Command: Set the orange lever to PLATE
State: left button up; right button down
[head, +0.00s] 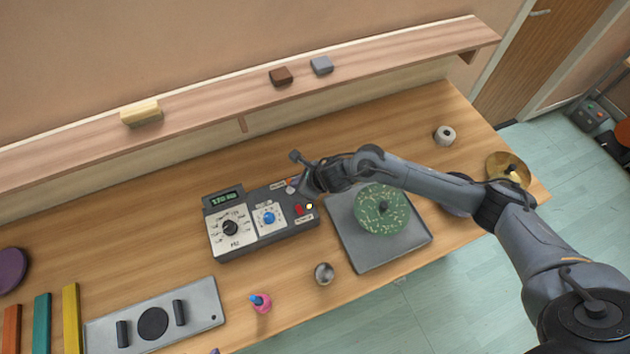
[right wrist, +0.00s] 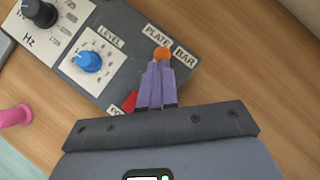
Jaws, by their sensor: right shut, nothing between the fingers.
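The dark control box (head: 262,249) stands on the bench, with a large black Hz dial (head: 230,227) and a blue LEVEL knob (head: 268,217). In the right wrist view, the orange lever's (right wrist: 161,54) round tip shows by the PLATE (right wrist: 157,35) and BAR (right wrist: 185,56) labels, closer to PLATE. My right gripper (right wrist: 157,70) is shut and empty, its fingertips right at the lever tip; I cannot tell if they touch. The lever's lower part is hidden behind the fingers. In the head view my right gripper (head: 297,187) is over the box's right end. My left gripper is out of view.
A red switch (right wrist: 130,101) is beside the fingers. A grey tray (head: 360,258) with a speckled green disc (head: 382,208) stands right of the box. A metal ball (head: 324,273) and a pink object (head: 261,303) are in front. A shelf (head: 220,104) runs behind.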

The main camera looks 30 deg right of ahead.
jog(key=shift+w+a+r+h, duration=0.15)
jog(key=shift+a+h, duration=0.25)
jog(key=shift+r+p, duration=0.5)
jog(key=shift+r, duration=0.25)
